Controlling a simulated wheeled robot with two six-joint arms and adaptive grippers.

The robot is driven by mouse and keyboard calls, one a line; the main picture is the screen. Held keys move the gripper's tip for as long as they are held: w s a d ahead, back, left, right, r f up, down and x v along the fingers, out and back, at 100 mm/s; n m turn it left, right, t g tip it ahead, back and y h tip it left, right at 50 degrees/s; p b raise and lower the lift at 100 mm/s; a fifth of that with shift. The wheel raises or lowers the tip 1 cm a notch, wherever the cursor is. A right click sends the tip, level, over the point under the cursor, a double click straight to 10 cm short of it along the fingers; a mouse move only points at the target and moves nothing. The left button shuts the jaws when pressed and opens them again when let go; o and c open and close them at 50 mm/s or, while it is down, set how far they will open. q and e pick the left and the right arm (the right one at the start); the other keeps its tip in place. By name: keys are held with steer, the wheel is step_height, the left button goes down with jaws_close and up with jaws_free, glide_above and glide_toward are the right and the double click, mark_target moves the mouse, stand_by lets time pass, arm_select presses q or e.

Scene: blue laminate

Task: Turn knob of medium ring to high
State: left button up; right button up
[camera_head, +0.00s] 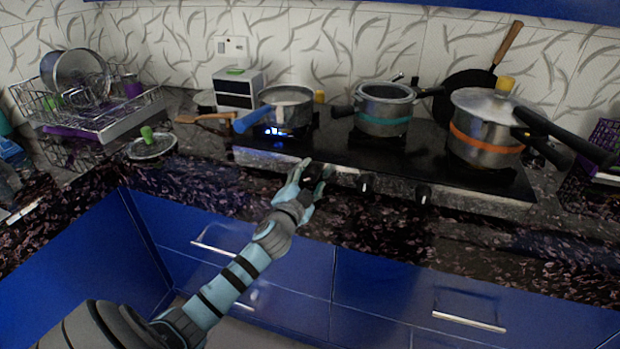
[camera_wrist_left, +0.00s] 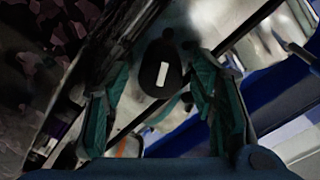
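The stove (camera_head: 300,158) has a row of black knobs along its front edge. The middle knob (camera_head: 366,183) and the right knob (camera_head: 423,194) are in plain sight in the head view. My left gripper (camera_head: 315,172) is at the stove front, left of the middle knob. In the left wrist view, a black knob (camera_wrist_left: 160,70) with a white mark lies between the two teal fingers of my left gripper (camera_wrist_left: 160,88). The fingers are open, with visible gaps on both sides of the knob. My right gripper is out of view.
A saucepan (camera_head: 286,108) stands over a blue flame at the left. A pot with a teal band (camera_head: 384,110) and a larger pot with an orange band (camera_head: 484,130) stand further right. Blue drawers with metal handles (camera_head: 468,322) are below the counter.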

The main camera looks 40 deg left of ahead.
arm_select(q)
steer(key=v, duration=1.2)
steer(key=shift+d, duration=0.1)
